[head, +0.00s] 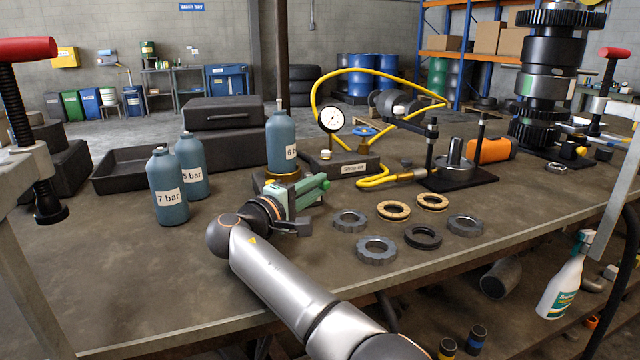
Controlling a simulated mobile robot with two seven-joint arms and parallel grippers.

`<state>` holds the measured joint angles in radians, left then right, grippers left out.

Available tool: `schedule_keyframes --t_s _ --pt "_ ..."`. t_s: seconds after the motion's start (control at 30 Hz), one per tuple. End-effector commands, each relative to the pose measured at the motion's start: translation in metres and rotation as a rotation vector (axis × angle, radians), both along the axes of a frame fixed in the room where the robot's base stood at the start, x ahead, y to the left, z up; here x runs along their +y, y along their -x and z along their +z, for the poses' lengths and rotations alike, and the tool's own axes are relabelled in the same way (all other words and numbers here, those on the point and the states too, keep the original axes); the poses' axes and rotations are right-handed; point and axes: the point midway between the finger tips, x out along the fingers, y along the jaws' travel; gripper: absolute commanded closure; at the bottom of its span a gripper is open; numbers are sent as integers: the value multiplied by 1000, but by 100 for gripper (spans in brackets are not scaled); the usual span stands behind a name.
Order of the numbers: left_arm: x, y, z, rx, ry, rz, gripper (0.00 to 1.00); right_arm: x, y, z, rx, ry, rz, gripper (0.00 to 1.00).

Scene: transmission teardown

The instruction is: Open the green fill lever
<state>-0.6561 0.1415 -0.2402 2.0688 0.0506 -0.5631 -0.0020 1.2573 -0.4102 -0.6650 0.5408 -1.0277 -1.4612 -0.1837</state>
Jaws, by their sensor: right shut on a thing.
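The green fill lever (313,187) belongs to a small green fill station on the bench, under a blue bottle labelled 6 (281,140) that stands upright on it. The dark fingers and the wrist hide part of the lever and the station's front. My left gripper is not in view.
Two blue bottles, 7 bar (167,190) and 5 bar (192,168), stand left. A shop air block with gauge (332,119) and yellow hose (385,180) is behind right. Several rings, including a grey one (377,250), lie right of the gripper. Bare bench (130,270) lies front left.

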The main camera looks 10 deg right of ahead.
Motion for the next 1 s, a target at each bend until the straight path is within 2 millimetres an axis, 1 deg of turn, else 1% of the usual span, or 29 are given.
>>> schedule_keyframes --t_s 0.3,0.33,0.57,0.6,0.87,1.0 --pt "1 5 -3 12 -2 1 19 2 0 1 -3 1 6 100" --pt "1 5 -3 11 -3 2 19 2 0 1 -2 1 6 75" --pt "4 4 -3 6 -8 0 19 1 0 1 -1 1 2 49" --pt "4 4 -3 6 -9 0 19 1 0 1 -1 1 2 48" --pt "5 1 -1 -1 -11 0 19 1 1 1 -1 1 1 48" --pt "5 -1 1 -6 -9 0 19 9 9 1 -2 2 1 48"
